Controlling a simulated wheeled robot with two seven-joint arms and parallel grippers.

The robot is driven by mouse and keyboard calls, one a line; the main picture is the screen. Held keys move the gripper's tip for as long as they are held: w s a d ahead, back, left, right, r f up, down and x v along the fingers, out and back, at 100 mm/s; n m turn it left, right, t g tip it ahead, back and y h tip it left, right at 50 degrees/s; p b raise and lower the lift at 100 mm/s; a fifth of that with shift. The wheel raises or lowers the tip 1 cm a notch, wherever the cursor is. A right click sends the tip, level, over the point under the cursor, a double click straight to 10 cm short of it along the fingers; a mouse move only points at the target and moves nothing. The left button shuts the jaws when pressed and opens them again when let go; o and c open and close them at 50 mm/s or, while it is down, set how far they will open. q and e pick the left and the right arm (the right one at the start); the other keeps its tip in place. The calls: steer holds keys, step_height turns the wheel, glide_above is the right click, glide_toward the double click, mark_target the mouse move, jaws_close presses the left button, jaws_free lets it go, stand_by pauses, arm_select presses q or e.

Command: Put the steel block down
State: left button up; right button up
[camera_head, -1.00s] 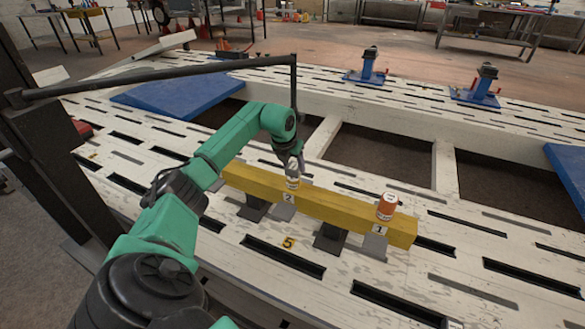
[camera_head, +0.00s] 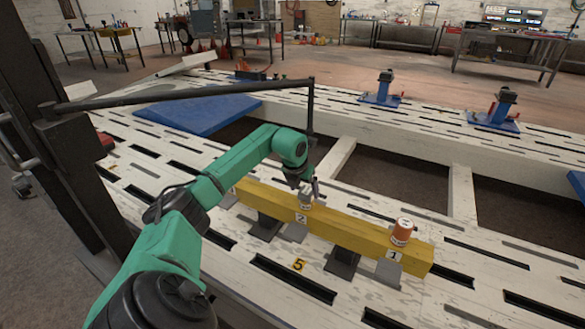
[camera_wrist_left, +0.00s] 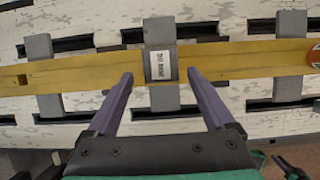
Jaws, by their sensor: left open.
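The steel block (camera_head: 305,199) is a small grey block with a pale label. It sits on top of the yellow beam (camera_head: 350,232), above the tag marked 2. In the left wrist view the block (camera_wrist_left: 161,65) shows from above, label up, between my fingertips. My left gripper (camera_head: 308,187) is at the block in the head view. In the wrist view the gripper (camera_wrist_left: 158,77) is open, its purple fingers apart on either side, with a visible gap to the block at each side. My right gripper is not seen.
An orange can (camera_head: 402,231) with a white top stands on the beam above tag 1, right of the block. Dark and grey supports hold the beam over the slotted white bench (camera_head: 235,262). Blue clamps (camera_head: 382,92) and a blue plate (camera_head: 200,113) lie farther back.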

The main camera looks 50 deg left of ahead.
arm_select(q)
steer(key=s+d+p, duration=0.3)
steer(key=s, duration=0.7)
steer(key=shift+s+d+p, duration=0.15)
steer(key=shift+d+p, duration=0.05)
steer(key=shift+p, duration=0.15)
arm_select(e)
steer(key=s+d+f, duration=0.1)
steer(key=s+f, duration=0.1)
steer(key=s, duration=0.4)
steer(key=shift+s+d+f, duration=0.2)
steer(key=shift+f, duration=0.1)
